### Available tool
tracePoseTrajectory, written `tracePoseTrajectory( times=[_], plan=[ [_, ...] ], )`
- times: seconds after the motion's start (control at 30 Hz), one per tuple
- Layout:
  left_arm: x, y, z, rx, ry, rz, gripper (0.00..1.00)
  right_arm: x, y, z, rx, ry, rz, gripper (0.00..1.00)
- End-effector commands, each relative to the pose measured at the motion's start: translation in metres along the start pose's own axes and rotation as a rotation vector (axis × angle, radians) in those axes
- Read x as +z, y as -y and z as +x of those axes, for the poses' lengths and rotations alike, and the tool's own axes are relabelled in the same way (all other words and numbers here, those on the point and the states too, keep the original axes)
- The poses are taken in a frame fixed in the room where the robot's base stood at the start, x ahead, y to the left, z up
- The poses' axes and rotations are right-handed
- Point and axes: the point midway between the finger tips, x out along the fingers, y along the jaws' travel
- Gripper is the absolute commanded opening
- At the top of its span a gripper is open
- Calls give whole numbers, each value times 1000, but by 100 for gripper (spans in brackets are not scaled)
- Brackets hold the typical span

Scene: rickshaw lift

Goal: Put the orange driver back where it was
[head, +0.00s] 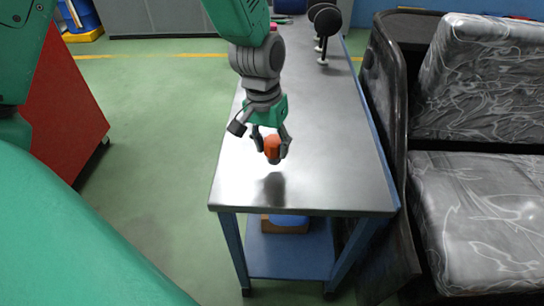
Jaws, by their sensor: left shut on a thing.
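The orange driver (272,147) is held in my left gripper (271,150), with its orange end showing between the fingers. My left gripper points down over the near left part of the metal workbench (330,175). It is shut on the driver. A dark shadow or reflection lies on the bench just below, and the driver seems to be a little above the surface. The rest of the driver is hidden by the fingers. My right gripper does not show.
Black round-headed items (326,22) on stands are at the back of the bench. A lower shelf (288,255) holds a brown and blue item. A plastic-covered seat (475,200) stands close to the bench's right. A red cabinet (68,105) is at left. The bench's near right is clear.

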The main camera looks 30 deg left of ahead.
Motion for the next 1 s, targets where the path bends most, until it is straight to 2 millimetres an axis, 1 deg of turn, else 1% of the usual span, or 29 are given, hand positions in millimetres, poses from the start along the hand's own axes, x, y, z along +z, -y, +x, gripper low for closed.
tracePoseTrajectory(
  times=[0.1, 0.2, 0.27, 0.53, 0.57, 0.6, 0.87, 1.0],
  plan=[
    [1, 2, 18, -1, 3, 0, 0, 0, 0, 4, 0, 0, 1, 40],
    [1, 5, 31, 1, 2, 1, 0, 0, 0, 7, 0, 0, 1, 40],
    [1, 6, 34, 2, 1, 1, 0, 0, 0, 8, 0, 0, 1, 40],
    [1, 7, 34, 3, 1, 1, 0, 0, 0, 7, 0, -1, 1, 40],
    [1, 6, 34, 3, 1, 1, 47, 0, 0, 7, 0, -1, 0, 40],
    [1, 6, 34, 2, 1, 1, 58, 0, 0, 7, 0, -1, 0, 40],
    [1, 5, 34, 1, 1, 1, 58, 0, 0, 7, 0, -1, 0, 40],
    [0, 5, 27, 2, -2, 1, 58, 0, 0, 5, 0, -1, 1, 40]
  ],
)
